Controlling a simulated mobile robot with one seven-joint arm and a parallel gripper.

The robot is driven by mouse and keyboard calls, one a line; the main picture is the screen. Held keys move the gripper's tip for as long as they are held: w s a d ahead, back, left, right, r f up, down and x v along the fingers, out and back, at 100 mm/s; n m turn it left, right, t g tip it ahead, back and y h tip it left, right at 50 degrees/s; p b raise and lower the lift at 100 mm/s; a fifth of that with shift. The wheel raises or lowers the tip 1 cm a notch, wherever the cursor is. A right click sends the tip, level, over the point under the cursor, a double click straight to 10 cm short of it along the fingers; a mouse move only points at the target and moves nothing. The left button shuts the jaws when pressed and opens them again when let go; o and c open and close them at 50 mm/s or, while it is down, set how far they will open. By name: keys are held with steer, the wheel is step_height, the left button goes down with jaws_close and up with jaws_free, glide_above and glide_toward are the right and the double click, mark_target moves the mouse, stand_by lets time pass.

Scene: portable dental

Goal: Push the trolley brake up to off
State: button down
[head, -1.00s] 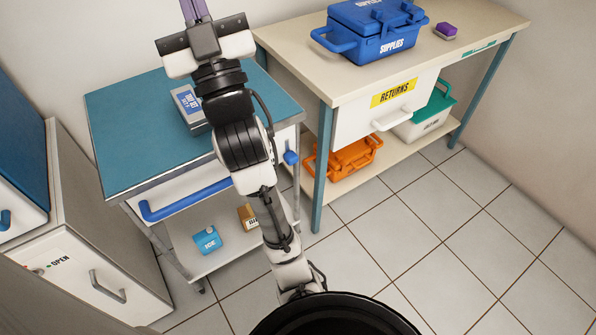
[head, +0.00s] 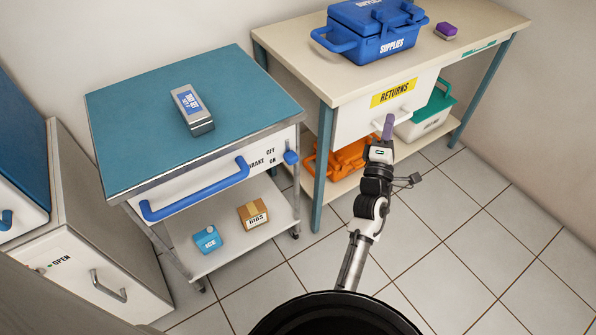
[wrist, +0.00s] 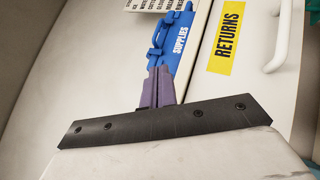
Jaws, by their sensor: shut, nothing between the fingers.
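The trolley (head: 140,160) has a teal top and stands at the left in the head view. Its brake is a small blue lever (head: 290,157) at the right end of its front, beside the printed words BRAKE, OFF and ON. The lever knob sits near the gap between the two words, so I cannot tell its exact setting. My gripper (head: 388,126) is to the right of the lever, well apart from it, in front of the returns drawer. Its purple fingers are shut and empty; they also show in the wrist view (wrist: 159,88).
The bench (head: 460,50) holds a blue supplies box (head: 375,32) and a purple block (head: 446,30). Its returns drawer (head: 350,120) is behind my gripper. An orange crate (head: 340,160) sits below. A silver case (head: 193,108) lies on the trolley. Floor in front is free.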

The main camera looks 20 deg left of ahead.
mark_target(291, 158)
steer(key=s+a+f+n+g+y, duration=0.3)
steer(key=s+a+f+n+y, duration=0.1)
steer(key=f+n, duration=0.3)
steer(key=s+a+f+n+g+y, duration=0.4)
steer(key=s+f+n+y, duration=0.2)
steer(key=f+n, duration=0.2)
steer(key=s+a+f+n+g+y, duration=0.3)
steer(key=f+n, duration=0.4)
steer(key=n, duration=0.3)
steer(key=s+a+y, duration=0.1)
steer(key=s+y, duration=0.1)
steer(key=shift+a+f+n+y, duration=0.3)
steer(key=w+a+r+p, duration=0.5)
steer(key=w+a+r, duration=0.1)
steer(key=a, duration=0.1)
steer(key=shift+a+r, duration=0.25)
steer(key=shift+a, duration=0.05)
